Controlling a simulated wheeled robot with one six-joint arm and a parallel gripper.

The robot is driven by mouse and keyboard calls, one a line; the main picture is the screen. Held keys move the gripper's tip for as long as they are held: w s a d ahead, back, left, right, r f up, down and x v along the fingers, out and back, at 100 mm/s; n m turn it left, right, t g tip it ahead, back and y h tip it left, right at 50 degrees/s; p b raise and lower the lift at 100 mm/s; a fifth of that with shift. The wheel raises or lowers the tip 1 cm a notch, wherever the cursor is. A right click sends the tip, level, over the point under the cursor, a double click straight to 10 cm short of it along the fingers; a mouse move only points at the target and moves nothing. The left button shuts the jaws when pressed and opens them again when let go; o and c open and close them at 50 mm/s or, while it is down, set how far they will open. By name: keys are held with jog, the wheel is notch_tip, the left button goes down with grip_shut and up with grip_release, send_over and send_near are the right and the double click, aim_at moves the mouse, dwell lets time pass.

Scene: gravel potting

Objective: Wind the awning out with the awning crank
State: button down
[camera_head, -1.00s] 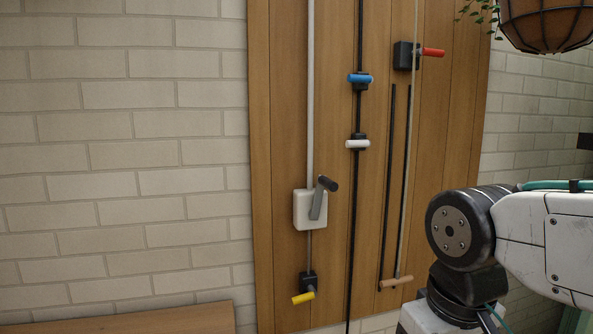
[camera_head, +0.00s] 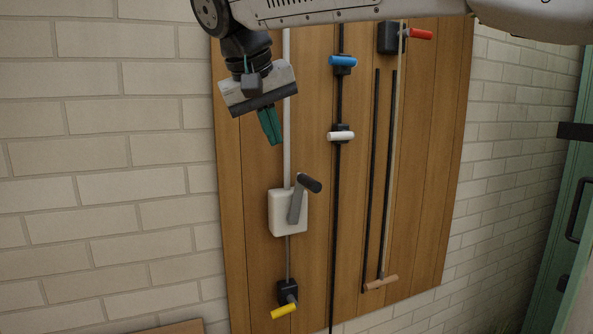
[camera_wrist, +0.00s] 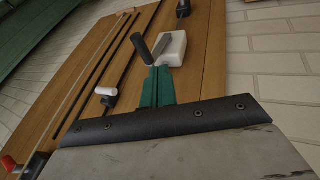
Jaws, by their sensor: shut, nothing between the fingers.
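The awning crank (camera_head: 297,205) is a grey arm with a dark handle on a white box (camera_head: 288,222), mounted low on the wooden panel. The crank arm tilts up, with its dark handle (camera_head: 310,184) at the upper right of the box. My gripper (camera_head: 273,139) has green fingers, is shut and empty, and hangs above and a little left of the crank, apart from it. In the wrist view the green fingers (camera_wrist: 158,72) point toward the white box (camera_wrist: 171,48) and the handle (camera_wrist: 142,48). The awning itself is not in view.
The wooden panel (camera_head: 235,210) also carries a blue handle (camera_head: 343,61), a white handle (camera_head: 341,136), a red handle (camera_head: 420,34), a yellow handle (camera_head: 284,311) and a wooden grip (camera_head: 381,283) on a rod. A brick wall (camera_head: 100,190) lies left. A green door (camera_head: 575,220) stands at right.

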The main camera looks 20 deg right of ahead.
jog(key=d+r+x, duration=0.1)
jog(key=d+x, duration=0.1)
jog(key=x, duration=0.9)
jog(key=shift+w+d, duration=0.3)
jog(key=shift+w, duration=0.2)
jog(key=shift+d+f, duration=0.1)
